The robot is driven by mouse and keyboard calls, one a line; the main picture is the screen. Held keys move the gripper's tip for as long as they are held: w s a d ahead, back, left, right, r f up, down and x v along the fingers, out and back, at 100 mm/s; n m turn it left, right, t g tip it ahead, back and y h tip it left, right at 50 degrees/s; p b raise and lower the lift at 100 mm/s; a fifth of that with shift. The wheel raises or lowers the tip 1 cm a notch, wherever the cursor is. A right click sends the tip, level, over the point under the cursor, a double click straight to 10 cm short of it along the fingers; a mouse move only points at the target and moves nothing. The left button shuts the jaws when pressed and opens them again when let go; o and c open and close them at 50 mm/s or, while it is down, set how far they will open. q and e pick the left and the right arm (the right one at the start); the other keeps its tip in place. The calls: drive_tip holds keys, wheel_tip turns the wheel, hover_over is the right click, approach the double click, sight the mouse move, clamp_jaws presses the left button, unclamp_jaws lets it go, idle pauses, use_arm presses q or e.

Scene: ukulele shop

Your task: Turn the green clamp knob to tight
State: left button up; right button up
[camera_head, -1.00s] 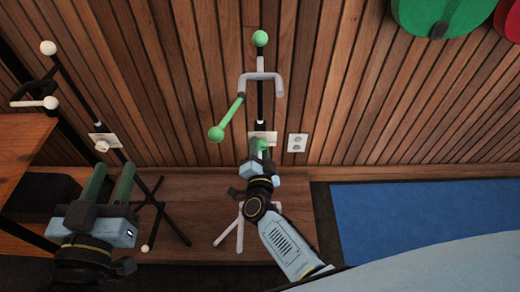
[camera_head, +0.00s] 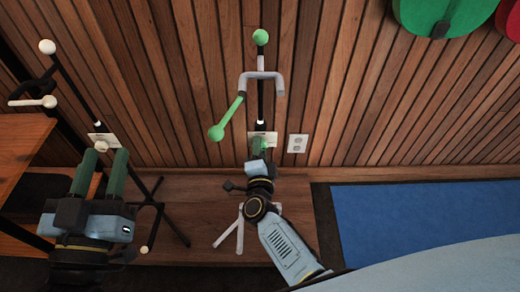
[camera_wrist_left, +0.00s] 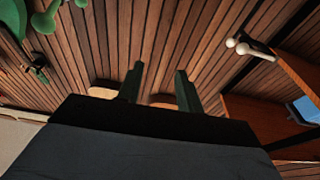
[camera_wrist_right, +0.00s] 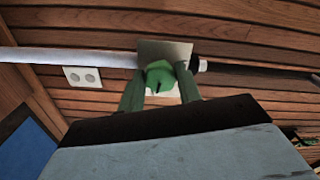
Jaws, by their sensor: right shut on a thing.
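The green clamp knob (camera_wrist_right: 160,78) sits on the stand's pole, between the fingertips of my right gripper (camera_wrist_right: 160,80) in the right wrist view. The gripper is shut on it, with one finger at each side. In the head view my right gripper (camera_head: 260,146) reaches up to the pole and mostly hides the knob. The stand has a black upright (camera_head: 260,103), a grey yoke (camera_head: 262,76), green ball ends and a pale tripod foot (camera_head: 229,231). My left gripper (camera_head: 102,158) is open and empty, with its two dark green fingers apart, low at the left.
A second black stand (camera_head: 76,82) with white ball ends leans at the left, beside a wooden shelf (camera_head: 22,140). A slatted wood wall with a socket plate (camera_head: 297,143) is behind. A blue mat (camera_head: 420,218) lies at the right, and green and red instruments hang above it.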

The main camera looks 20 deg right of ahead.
drive_tip(key=o, duration=1)
drive_tip(key=shift+c, duration=0.2)
use_arm(q)
drive_tip(key=s+a+f+g+y+p, duration=0.2)
drive_tip(key=f+g, duration=0.3)
drive_tip(key=f, duration=0.2)
drive_tip(key=s+a+f+g+y+p, duration=0.1)
drive_tip(key=s+a+f+g+p, duration=0.1)
drive_tip(key=f+g, duration=0.3)
drive_tip(key=shift+s+a+f+n+y, duration=0.15)
drive_tip(key=shift+s+f+n+y, duration=0.3)
drive_tip(key=shift+f, duration=0.75)
use_arm(e)
drive_tip(key=v, duration=1.3)
drive_tip(key=shift+s, duration=0.25)
use_arm(q)
drive_tip(key=shift+s, duration=0.1)
